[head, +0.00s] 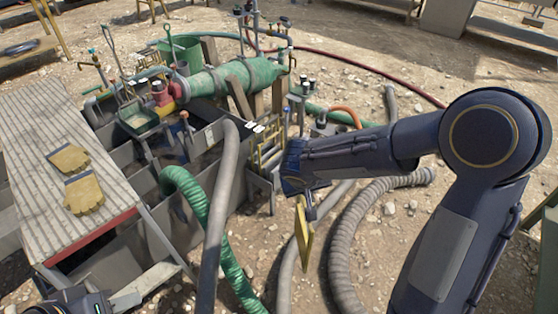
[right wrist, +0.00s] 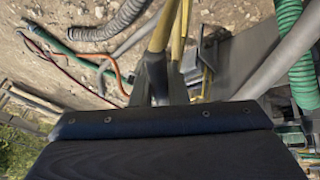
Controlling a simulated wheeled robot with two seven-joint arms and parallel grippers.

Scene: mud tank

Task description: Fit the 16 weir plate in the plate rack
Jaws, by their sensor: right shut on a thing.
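My right gripper (head: 304,204) is at the end of the arm from the right, shut on a thin yellow plate (head: 303,240). The plate hangs below the jaws, nearly edge-on, and its number cannot be read. In the right wrist view the dark fingers (right wrist: 155,78) meet the yellow plate (right wrist: 163,28). A rack-like frame with yellow bars or plates (head: 270,157) stands against the tank's right side, up and left of the held plate; my arm hides part of it. The held plate is apart from it. My left gripper (head: 82,304) is only partly visible at the bottom left; its jaws cannot be made out.
A grey tank (head: 205,135) carries a green pump body (head: 225,78). A grey hose (head: 217,205) and a green ribbed hose (head: 190,188) drop over its front. A ribbed grey hose (head: 350,225) lies right of the plate. Yellow gloves (head: 83,192) lie on a slatted bench (head: 45,130).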

